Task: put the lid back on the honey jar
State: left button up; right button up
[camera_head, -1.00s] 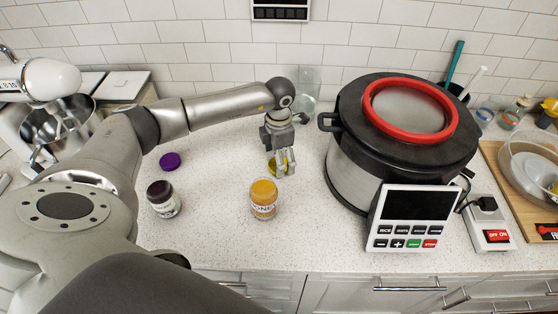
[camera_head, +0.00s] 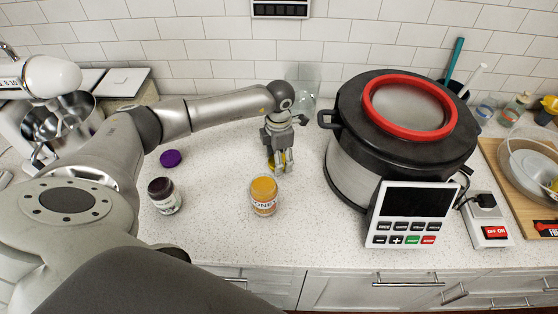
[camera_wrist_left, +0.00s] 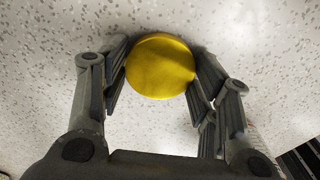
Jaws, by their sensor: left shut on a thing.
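The honey jar (camera_head: 264,198) stands upright and open on the counter, amber inside, with a partly readable label. Its yellow lid (camera_wrist_left: 160,66) is a round disc between the fingers of my left gripper (camera_wrist_left: 158,84) in the left wrist view. In the head view my left gripper (camera_head: 278,165) points down behind the jar and slightly to its right, shut on the lid, which is mostly hidden by the fingers. I cannot tell whether the lid is still touching the counter. My right gripper is not in view.
A dark jar (camera_head: 164,197) stands left of the honey jar, with a purple lid (camera_head: 171,158) lying behind it. A large cooker (camera_head: 352,160) with a control panel (camera_head: 410,215) stands close on the right. A glass container (camera_head: 304,86) is behind my gripper. Counter around the honey jar is clear.

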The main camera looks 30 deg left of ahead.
pick_arm(q)
jog(key=shift+r+b, duration=0.7)
jog(key=shift+b, duration=0.05)
jog(key=shift+w+r+b, duration=0.1)
jog(key=shift+r+b, duration=0.45)
jog(key=shift+r, duration=0.1)
jog(key=s+d+r+b, duration=0.4)
jog(key=s+d+r, duration=0.5)
jog(key=d+r, duration=0.1)
jog(key=shift+s+d+r+b, duration=0.15)
jog(key=shift+s+r+b, duration=0.05)
jog(key=shift+s+b, duration=0.2)
